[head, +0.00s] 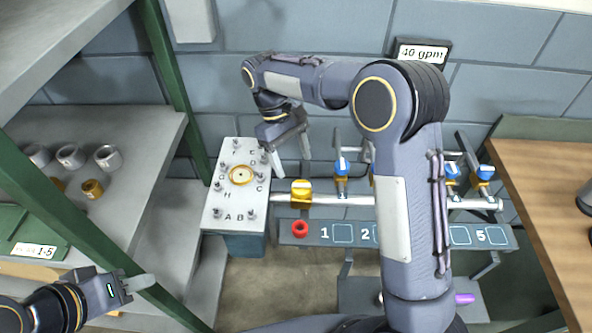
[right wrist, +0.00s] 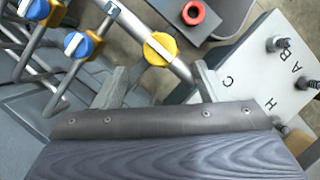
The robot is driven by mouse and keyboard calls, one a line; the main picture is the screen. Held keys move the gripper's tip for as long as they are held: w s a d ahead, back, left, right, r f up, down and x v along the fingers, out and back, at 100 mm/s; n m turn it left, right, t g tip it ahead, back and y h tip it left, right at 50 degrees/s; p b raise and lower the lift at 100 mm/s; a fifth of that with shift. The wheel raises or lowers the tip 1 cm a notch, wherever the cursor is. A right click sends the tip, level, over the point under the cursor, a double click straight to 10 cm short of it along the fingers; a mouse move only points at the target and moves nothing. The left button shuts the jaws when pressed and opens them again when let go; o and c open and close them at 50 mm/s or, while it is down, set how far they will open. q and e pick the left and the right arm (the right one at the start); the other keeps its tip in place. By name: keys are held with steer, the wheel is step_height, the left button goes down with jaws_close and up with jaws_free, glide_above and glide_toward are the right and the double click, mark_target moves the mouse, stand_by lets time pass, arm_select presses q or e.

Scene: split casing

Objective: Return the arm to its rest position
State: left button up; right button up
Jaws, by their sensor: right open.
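My right arm reaches up from the bottom of the head view and bends over toward the back wall. Its gripper (head: 292,156) is open and empty, pointing down between the lettered white plate (head: 225,195) and the pipe (head: 335,199). In the right wrist view the open fingers (right wrist: 161,82) are spread apart, with a yellow valve piece (right wrist: 160,49) beyond them and nothing held. My left gripper (head: 130,286) is at the lower left of the head view, beside the green shelf post; its jaw gap is unclear.
The plate carries several bolts and a gold ring (head: 241,175). Blue-handled valves (head: 342,166) stand on the pipe. A red ring (head: 300,229) sits on the numbered tray (head: 289,238). Shelves (head: 165,133) stand left; a wooden top (head: 545,205) is right.

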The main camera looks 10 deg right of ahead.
steer(key=shift+w+r, duration=0.1)
steer(key=shift+r, duration=0.2)
